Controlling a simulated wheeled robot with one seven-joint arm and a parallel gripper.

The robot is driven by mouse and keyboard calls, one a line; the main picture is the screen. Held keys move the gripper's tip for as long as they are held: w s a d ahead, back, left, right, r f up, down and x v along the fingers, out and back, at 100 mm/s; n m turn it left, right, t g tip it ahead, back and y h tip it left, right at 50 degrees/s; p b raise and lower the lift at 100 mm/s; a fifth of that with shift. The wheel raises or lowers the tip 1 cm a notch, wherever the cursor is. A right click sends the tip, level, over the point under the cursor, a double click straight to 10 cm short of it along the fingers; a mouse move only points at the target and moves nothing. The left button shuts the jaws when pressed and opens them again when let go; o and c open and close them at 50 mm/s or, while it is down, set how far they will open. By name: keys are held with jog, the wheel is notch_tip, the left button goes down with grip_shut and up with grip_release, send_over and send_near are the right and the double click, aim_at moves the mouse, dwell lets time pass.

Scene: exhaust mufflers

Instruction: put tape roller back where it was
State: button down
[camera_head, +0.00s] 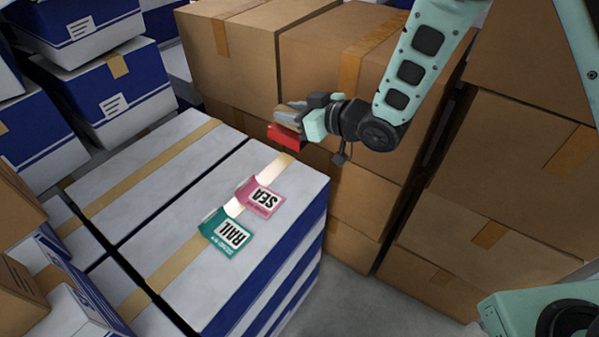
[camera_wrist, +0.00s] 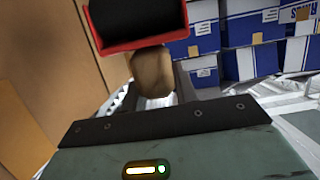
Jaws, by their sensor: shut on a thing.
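My gripper (camera_head: 300,116) is shut on the tape roller (camera_head: 285,136), above the far right corner of the white and blue box stack. The roller has a red body. In the wrist view the tape roller (camera_wrist: 135,22) shows a red frame around a black part, cut off by the top edge. Its tan handle sits at the jaws of my gripper (camera_wrist: 160,95). In the head view the red end hangs down and appears clear of the box top, though the exact height is hard to tell.
White and blue boxes (camera_head: 110,200) form a flat top at the left. A pink SEA label (camera_head: 261,198) and a green RAIL label (camera_head: 227,233) lie on it. Tall cardboard boxes (camera_head: 325,60) stand close behind and right of my gripper. Grey floor (camera_head: 350,290) shows between the stacks.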

jog(key=f, duration=1)
jog(key=shift+a, duration=0.2)
jog(key=c, duration=1.1)
grip_release()
jog(key=shift+f, duration=0.1)
